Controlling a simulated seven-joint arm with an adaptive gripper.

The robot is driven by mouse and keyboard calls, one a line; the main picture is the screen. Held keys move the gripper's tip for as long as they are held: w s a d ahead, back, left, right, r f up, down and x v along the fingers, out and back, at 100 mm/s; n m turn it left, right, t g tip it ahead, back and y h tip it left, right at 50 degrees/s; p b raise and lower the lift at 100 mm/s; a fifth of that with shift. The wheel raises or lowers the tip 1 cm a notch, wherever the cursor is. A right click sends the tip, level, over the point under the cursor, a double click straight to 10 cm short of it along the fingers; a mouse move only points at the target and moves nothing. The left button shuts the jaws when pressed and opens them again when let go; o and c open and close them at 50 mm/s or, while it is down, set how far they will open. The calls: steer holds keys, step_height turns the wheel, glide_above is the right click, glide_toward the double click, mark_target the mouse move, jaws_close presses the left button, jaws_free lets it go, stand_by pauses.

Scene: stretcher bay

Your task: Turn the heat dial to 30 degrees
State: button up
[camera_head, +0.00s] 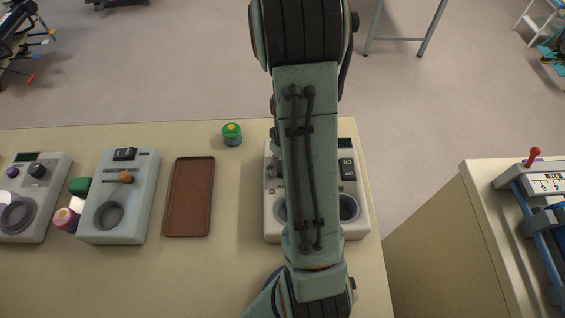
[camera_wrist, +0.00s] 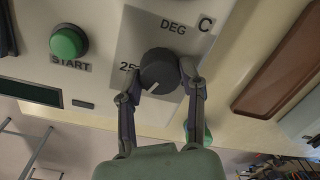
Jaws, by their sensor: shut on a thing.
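The heat dial (camera_wrist: 160,70) is a dark round knob on a grey plate marked DEG C in the wrist view. A pale pointer mark shows at its lower edge, and the number 25 is printed to its left, partly covered by a finger. My gripper (camera_wrist: 158,85) has one finger on each side of the knob and is shut on it. Other scale numbers cannot be read. In the head view the pale device (camera_head: 356,228) lies under my arm, which hides much of its face and my gripper.
On the device a green START button (camera_wrist: 68,42) and a dark display (camera_wrist: 30,93) sit near the dial. A brown tray (camera_head: 190,197) lies to the device's left. A green-topped item (camera_head: 232,134) stands behind the tray. Another grey device (camera_head: 140,180) stands farther left.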

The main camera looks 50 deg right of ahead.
steer(key=shift+f, duration=0.1)
steer(key=o, duration=1.2)
steer(key=shift+c, duration=0.2)
step_height(320, 180, up, 12)
steer(key=shift+d, duration=0.3)
steer(key=shift+a, duration=0.1)
